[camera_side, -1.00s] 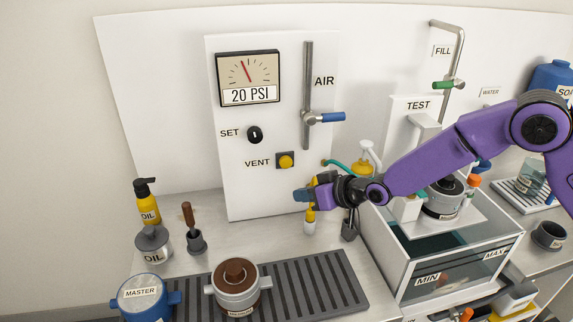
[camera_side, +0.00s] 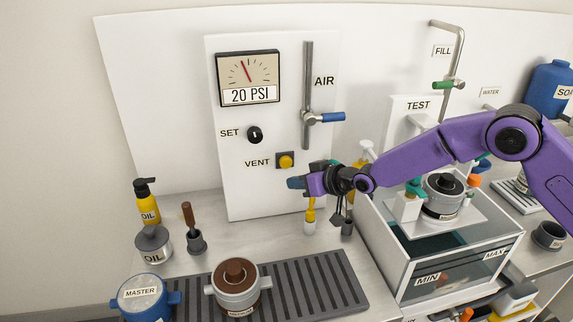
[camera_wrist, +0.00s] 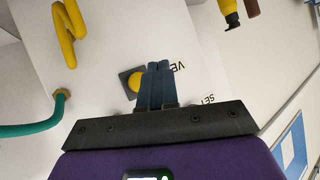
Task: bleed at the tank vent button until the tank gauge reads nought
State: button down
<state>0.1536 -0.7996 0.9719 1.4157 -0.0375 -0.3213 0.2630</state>
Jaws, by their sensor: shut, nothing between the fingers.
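The yellow vent button (camera_side: 286,161) sits in a dark square plate beside the VENT label on the white panel. It also shows in the wrist view (camera_wrist: 134,83), just left of my fingertips. The gauge (camera_side: 248,78) above it has a red needle, and its plate reads 20 PSI. My gripper (camera_side: 294,183) is shut and empty, a little below and right of the button in the side view. In the wrist view its blue fingers (camera_wrist: 159,68) are together and partly overlap the button's plate. I cannot tell the exact gap to the button, but no pressing shows.
The SET knob (camera_side: 255,135) is up and left of the button. The AIR valve's blue handle (camera_side: 332,117) is up and right. A yellow coiled hose (camera_wrist: 72,30) and a teal hose (camera_wrist: 48,128) are at the left in the wrist view.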

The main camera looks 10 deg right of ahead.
aim_at(283, 168)
jog(key=shift+w, duration=2.35)
jog(key=shift+w, duration=0.4)
jog(key=shift+w, duration=0.5)
dwell(2.3)
dwell(1.5)
jog(key=shift+s+d, duration=0.1)
jog(key=shift+s, duration=0.85)
jog(key=shift+s, duration=0.1)
